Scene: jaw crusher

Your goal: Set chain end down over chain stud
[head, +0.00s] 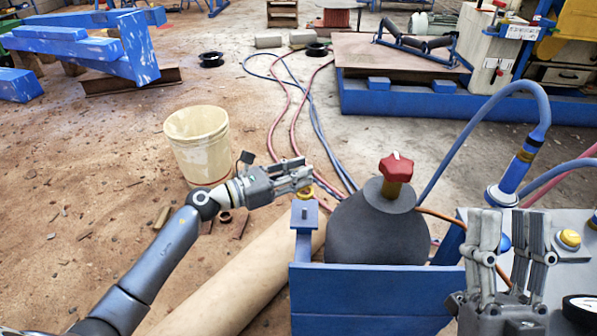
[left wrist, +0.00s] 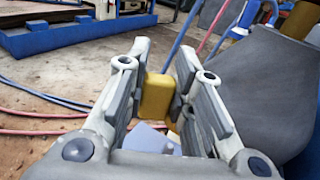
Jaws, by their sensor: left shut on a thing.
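My left gripper (head: 300,178) is shut on a yellow block-like piece, which I take to be the chain end (left wrist: 157,95); only a little of it shows under the fingers in the head view (head: 306,192). The gripper is just above the small blue plate (head: 299,222) on the corner post of the blue frame. A small dark stud (head: 306,212) shows on that plate. The plate also shows below the fingers in the left wrist view (left wrist: 148,138). I cannot tell whether piece and stud touch. No chain links are visible. My right gripper (head: 510,216) is open and empty, fingers up, at the lower right.
A dark gas cylinder (head: 375,230) with a red valve knob (head: 396,167) stands in the blue frame (head: 360,300), right of my left gripper. A cream bucket (head: 198,150) and a large tan roll (head: 240,280) are to the left. Hoses (head: 290,105) lie behind.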

